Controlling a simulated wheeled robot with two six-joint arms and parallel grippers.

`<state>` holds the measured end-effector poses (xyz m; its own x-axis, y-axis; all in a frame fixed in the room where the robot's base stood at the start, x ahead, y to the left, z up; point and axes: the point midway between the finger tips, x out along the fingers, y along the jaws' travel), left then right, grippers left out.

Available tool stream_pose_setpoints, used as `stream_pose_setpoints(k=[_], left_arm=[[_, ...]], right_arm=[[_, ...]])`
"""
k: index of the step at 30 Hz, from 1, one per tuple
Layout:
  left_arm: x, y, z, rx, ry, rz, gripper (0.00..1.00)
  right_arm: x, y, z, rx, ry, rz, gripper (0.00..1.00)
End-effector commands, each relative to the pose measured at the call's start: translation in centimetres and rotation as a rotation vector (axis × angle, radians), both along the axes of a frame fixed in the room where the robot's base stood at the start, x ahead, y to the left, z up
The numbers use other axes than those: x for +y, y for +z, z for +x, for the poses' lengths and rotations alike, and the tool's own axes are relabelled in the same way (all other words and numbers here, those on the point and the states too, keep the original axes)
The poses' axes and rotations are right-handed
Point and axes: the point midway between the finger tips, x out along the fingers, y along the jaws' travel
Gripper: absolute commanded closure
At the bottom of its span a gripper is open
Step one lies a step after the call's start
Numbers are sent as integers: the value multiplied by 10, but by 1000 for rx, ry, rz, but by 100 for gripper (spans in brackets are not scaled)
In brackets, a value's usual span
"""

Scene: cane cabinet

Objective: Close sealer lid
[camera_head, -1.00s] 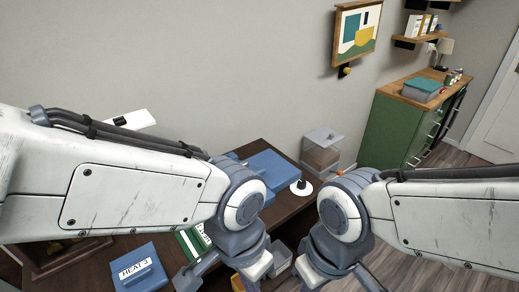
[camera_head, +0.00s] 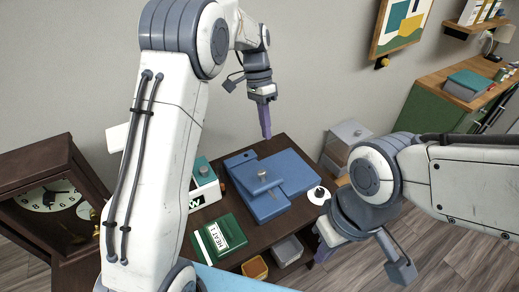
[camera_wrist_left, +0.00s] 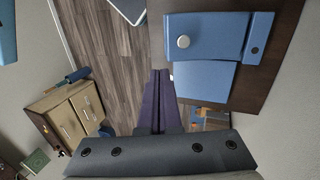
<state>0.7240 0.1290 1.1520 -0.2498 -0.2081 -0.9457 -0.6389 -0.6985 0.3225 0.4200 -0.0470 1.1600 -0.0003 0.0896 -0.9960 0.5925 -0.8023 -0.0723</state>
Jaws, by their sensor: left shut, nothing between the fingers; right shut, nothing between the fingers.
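The blue sealer (camera_head: 270,205) sits on the dark wooden table. Its flat blue lid (camera_head: 283,171) carries a round metal knob (camera_head: 263,176); I cannot tell how far the lid is raised. In the left wrist view, the lid (camera_wrist_left: 205,27) with its knob (camera_wrist_left: 183,41) is right of my fingers, beside a second blue panel. My left gripper (camera_head: 267,136) is shut and empty, fingers pointing down, above the table's back edge behind the sealer. It also shows in the left wrist view (camera_wrist_left: 160,72). My right gripper (camera_head: 318,258) is shut and empty, low at the table's front right, partly hidden by its wrist.
A green "MEAT 1" box (camera_head: 217,242) lies left of the sealer, near a small white and green box (camera_head: 204,186). A white disc with a dark knob (camera_head: 318,194) is at its right. A wooden clock (camera_head: 50,200) stands at left. Bins (camera_head: 287,251) sit at the table's front.

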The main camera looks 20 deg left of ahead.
Motion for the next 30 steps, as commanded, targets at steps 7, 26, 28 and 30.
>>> stream_pose_setpoints(k=[7,26,28,30], left_arm=[[52,-7,34,17,-22,-70,100],[30,-101,6,23,-26,-76,100],[27,-111,4,21,-26,-77,100],[24,-120,1,19,-26,-77,100]], right_arm=[[0,18,0,0,-1,0,100],[0,56,0,0,4,0,100],[0,64,0,0,5,0,100],[0,68,0,-1,6,0,100]])
